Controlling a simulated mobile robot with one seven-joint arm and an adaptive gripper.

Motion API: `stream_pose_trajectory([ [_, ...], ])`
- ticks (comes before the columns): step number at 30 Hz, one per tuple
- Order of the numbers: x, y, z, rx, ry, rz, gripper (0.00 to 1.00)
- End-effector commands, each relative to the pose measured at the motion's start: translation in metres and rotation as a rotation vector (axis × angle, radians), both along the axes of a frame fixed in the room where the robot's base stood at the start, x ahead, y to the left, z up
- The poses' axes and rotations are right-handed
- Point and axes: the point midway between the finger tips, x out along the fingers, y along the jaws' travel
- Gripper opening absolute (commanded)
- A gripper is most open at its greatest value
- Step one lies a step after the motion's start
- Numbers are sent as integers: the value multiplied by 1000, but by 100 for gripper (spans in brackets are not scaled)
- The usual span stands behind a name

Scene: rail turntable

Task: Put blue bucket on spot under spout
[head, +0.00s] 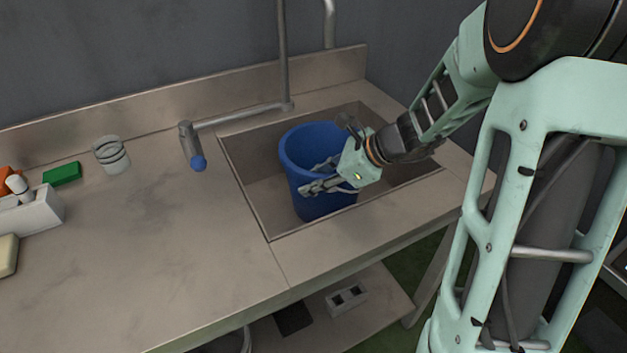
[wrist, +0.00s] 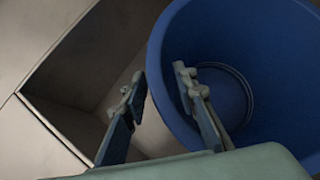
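The blue bucket (head: 325,203) stands in the sink, open side up and apparently empty. It fills much of the wrist view (wrist: 235,45). My gripper (head: 328,176) is at the bucket's near right side. Its fingers (wrist: 160,85) are apart, one inside the bucket and one outside, with the rim passing between them. I see a gap, and no clear grip on the wall. The spout, a grey pipe end with a blue tip (head: 198,163), hangs over the counter left of the sink. No marked spot shows beneath it.
A ribbed clear jar (head: 111,155), a green block (head: 62,173) and a white holder (head: 32,212) stand on the left counter (head: 160,245). The counter between spout and front edge is clear.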

Motion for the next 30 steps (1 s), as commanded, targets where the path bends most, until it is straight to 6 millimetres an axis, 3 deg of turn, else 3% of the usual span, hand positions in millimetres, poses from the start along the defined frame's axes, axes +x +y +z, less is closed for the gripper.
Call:
stream_pose_trajectory([
  [15, -34, -63, 72, -2, -3, -4, 26],
  [30, -41, -74, 83, 0, 0, -1, 26],
])
